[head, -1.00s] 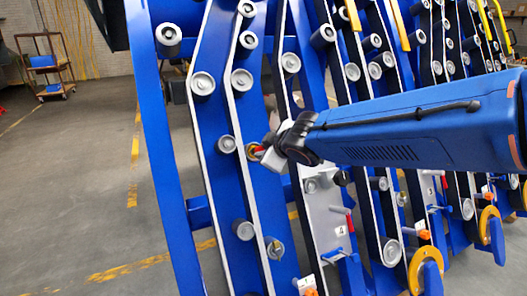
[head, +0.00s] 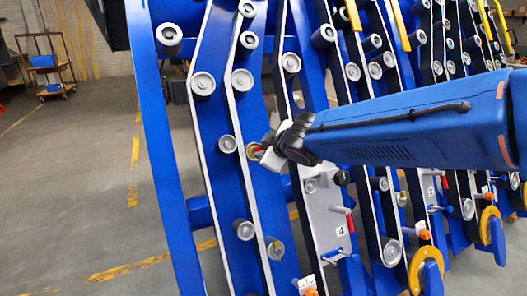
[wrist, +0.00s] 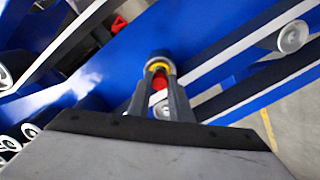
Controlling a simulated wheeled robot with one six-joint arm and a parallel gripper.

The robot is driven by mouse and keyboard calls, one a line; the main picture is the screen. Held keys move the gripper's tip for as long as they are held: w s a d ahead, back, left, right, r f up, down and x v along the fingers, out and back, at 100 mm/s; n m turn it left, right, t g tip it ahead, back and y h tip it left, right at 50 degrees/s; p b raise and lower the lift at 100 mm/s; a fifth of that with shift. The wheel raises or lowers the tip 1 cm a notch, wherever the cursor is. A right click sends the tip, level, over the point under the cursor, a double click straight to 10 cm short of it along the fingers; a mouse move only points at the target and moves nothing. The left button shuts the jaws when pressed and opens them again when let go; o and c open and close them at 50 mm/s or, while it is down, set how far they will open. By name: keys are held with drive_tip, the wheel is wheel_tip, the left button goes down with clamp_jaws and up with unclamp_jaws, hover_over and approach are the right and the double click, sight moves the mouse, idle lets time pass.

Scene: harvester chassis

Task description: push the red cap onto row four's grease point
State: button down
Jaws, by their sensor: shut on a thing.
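The red cap (wrist: 160,80) sits between the two fingers of my gripper (wrist: 161,95) in the wrist view. The gripper is shut on it. Just beyond the cap is a yellow ring (wrist: 160,65) around a grey round fitting on the blue chassis. The cap looks lined up with the ring; I cannot tell whether they touch. In the head view my gripper (head: 268,156) is at a blue beam, close to the yellow ring (head: 252,151). Only a sliver of red shows there, and the fingers hide most of the cap.
Grey rollers (head: 203,83) stick out of the blue beams around the gripper. A grey plate marked 4 (head: 326,212) with a red-handled part (head: 351,222) is to the lower right. Open floor (head: 80,190) lies left, with a cart (head: 47,68) at the back.

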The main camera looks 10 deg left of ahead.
drive_tip(key=shift+x, duration=0.75)
drive_tip(key=c, duration=1.5)
unclamp_jaws()
drive_tip(key=shift+c, duration=0.2)
drive_tip(key=v, duration=1.7)
drive_tip(key=shift+s+d, duration=0.15)
